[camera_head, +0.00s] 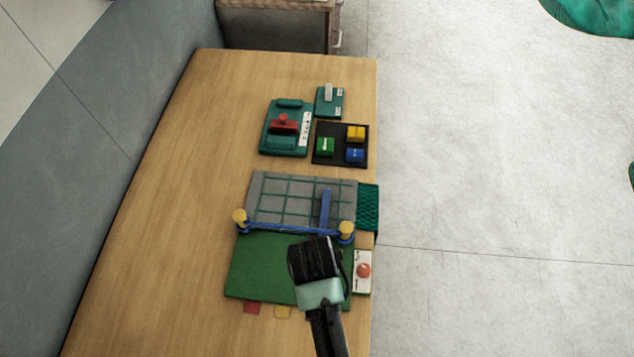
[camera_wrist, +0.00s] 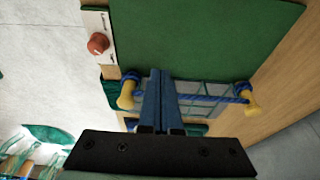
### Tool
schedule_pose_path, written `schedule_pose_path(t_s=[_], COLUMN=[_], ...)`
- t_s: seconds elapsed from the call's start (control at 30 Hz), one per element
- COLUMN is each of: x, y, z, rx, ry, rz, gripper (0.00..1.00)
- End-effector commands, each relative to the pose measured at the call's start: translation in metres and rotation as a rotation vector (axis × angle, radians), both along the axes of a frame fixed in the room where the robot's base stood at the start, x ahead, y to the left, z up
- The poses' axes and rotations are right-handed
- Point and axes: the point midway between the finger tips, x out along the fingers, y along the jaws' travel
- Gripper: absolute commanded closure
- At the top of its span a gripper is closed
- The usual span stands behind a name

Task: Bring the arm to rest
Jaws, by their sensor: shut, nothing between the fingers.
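My gripper (camera_wrist: 158,72) is shut and empty in the wrist view, its two blue fingers side by side in front of the work area. In the head view my arm's black end is over the right part of the green mat (camera_head: 262,268), and the fingertips cannot be made out. A blue bar shows over the right part of the grey panel (camera_head: 275,193); I cannot tell whether it is part of my gripper. The panel carries a green net grid. A blue rope (camera_head: 285,228) runs between two yellow pegs (camera_head: 240,217) along the mat's far edge.
Beyond the panel are a teal device with a red knob (camera_head: 284,124) and a black tray with coloured blocks (camera_head: 341,162). The table's left side is clear.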

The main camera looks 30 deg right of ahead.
Motion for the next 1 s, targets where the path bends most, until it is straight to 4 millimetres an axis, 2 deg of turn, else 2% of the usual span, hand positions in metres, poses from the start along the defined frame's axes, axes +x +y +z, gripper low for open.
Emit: schedule_pose_path(t_s=[0.2,0.57,0.67,0.77,0.87,0.9,0.97,1.0], x=[-0.005,-0.005,0.015,0.055,0.104,0.121,0.144,0.156], y=[0.004,0.004,0.004,0.006,0.011,0.013,0.019,0.023], z=[0.020,0.023,0.038,0.073,0.129,0.155,0.196,0.224], rx=[0.000,0.001,-0.014,-0.048,-0.098,-0.121,-0.155,-0.177], ry=[-0.001,0.000,-0.067,-0.205,-0.401,-0.482,-0.604,-0.685], rz=[0.001,0.001,0.022,0.067,0.127,0.151,0.186,0.207], gripper=[1.00,1.00,1.00,1.00,1.00,1.00,1.00,1.00])
